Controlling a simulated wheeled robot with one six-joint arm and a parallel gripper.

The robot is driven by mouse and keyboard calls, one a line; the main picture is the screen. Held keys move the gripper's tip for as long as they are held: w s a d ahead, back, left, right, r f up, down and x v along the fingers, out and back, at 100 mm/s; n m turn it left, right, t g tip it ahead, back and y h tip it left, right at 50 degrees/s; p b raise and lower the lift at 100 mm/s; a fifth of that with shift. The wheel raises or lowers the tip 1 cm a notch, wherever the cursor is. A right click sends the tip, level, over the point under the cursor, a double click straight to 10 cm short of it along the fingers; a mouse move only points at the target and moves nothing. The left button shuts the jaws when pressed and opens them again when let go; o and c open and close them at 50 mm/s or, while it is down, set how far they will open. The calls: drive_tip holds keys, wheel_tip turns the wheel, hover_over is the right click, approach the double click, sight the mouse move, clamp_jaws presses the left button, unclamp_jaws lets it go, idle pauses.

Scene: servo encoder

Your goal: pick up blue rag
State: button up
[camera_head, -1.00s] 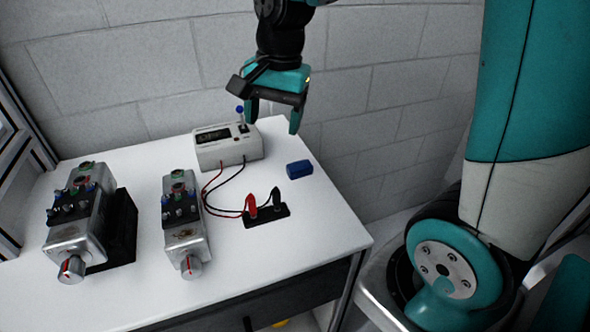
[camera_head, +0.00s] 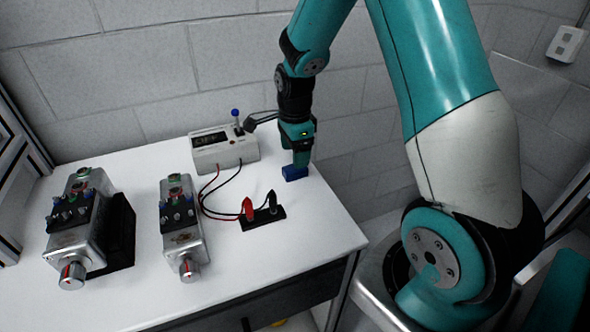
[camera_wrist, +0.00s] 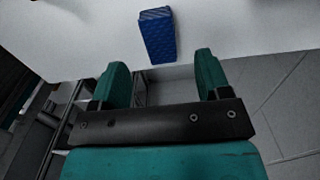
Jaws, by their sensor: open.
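The blue rag (camera_head: 294,173) is a small folded block lying near the right edge of the white table. In the wrist view the rag (camera_wrist: 158,36) lies on the table just beyond the fingertips and lines up with the gap between them. My gripper (camera_head: 301,162) points down directly over the rag in the head view and hides part of its top. In the wrist view my gripper (camera_wrist: 158,75) is open, with its two teal fingers apart and nothing between them. I cannot tell whether a fingertip touches the rag.
A white meter box (camera_head: 224,152) with a blue-tipped lever stands left of my gripper. Red and black leads run to a black plug base (camera_head: 263,218) in front of the rag. Two metal control units (camera_head: 183,228) (camera_head: 78,235) stand farther left. The table's right edge is close.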

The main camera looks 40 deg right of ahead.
sight(289, 173)
drive_tip(key=shift+f+p, duration=0.75)
drive_tip(key=shift+f, duration=2.05)
drive_tip(key=shift+c, duration=0.2)
drive_tip(key=c, duration=1)
drive_tip(key=shift+c, duration=0.2)
